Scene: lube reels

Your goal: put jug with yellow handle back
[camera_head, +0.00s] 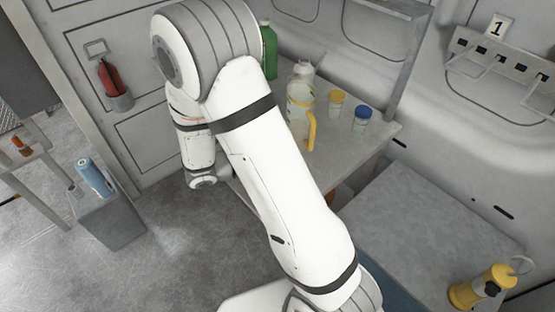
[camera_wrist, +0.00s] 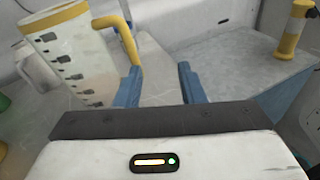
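The jug with the yellow handle (camera_head: 299,103) stands upright on the grey worktop, pale and translucent, its handle (camera_head: 312,131) facing the front right. In the wrist view the jug (camera_wrist: 78,62) fills the left side, with a yellow rim, dark level marks and the yellow handle (camera_wrist: 126,38). My gripper (camera_wrist: 160,84) has two blue fingers spread apart with nothing between them. The handle's lower end is close to the left fingertip; I cannot tell if they touch. In the head view my gripper is hidden by my arm.
A second translucent jug (camera_head: 303,70) stands behind. A yellow-capped jar (camera_head: 337,103) and a blue-capped jar (camera_head: 360,118) stand to the right, and a green bottle (camera_head: 269,52) at the back left. A yellow cylinder (camera_head: 482,288) stands on the lower surface (camera_head: 440,225), otherwise largely clear.

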